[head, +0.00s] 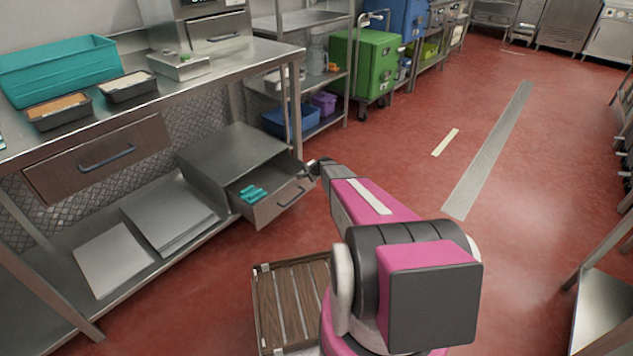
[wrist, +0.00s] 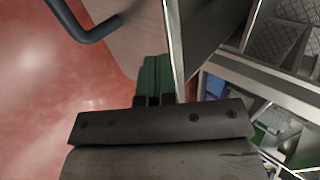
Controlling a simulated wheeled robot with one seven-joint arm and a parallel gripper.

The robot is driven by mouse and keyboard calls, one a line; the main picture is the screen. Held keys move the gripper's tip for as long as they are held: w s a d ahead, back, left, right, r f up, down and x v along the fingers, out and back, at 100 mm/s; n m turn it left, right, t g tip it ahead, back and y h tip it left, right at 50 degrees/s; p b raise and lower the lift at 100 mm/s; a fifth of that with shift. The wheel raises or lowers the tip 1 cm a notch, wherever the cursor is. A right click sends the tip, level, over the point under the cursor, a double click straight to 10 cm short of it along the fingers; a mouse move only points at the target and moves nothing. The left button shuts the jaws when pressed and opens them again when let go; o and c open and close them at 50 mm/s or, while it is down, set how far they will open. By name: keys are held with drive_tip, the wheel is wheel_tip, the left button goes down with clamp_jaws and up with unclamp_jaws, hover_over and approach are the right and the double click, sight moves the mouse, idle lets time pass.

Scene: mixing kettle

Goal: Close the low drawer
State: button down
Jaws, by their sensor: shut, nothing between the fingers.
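The low drawer (head: 272,204) sticks out of a grey metal cabinet (head: 225,160) on the lower shelf of the steel table. It is partly open, with teal items (head: 252,194) inside and a dark bar handle (head: 292,197) on its front. My gripper (head: 313,167) is at the drawer's right front corner, beside a table leg; I cannot tell whether it touches. In the wrist view my gripper (wrist: 154,85) is shut and holds nothing. A brownish panel (wrist: 130,40) and a dark handle (wrist: 92,28), seemingly the drawer front, lie beyond the fingers.
A wooden-fronted upper drawer (head: 100,160) is shut under the tabletop. Metal sheets (head: 165,212) lie on the lower shelf. A slatted wooden crate (head: 290,300) stands on the floor by my base. A green bin (head: 365,65) stands beyond. The red floor to the right is largely clear.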

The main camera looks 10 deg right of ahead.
drive_tip(key=w+a, duration=1.1)
drive_tip(key=w, duration=0.5)
drive_tip(key=shift+a, duration=0.3)
drive_tip(key=shift+w+a, duration=0.1)
drive_tip(key=shift+w, duration=0.1)
drive_tip(key=s+d+f+v, duration=0.1)
drive_tip(key=s+f+v, duration=0.1)
drive_tip(key=v, duration=1.2)
drive_tip(key=s+r+n+g+h, duration=0.2)
drive_tip(key=s+r, duration=0.3)
drive_tip(key=s, duration=1.1)
drive_tip(key=s+r+n+g+h, duration=0.1)
drive_tip(key=s+r+n+g, duration=0.2)
drive_tip(key=s, duration=1.3)
drive_tip(key=s+r+n+g+h, duration=0.2)
drive_tip(key=s+r+n, duration=0.3)
drive_tip(key=s, duration=1.2)
wheel_tip(320, 180, up, 4)
drive_tip(key=shift+a+r+n+g+h, duration=0.2)
drive_tip(key=shift+n+g+h, duration=0.1)
drive_tip(key=shift+n, duration=0.1)
drive_tip(key=shift+s, duration=0.1)
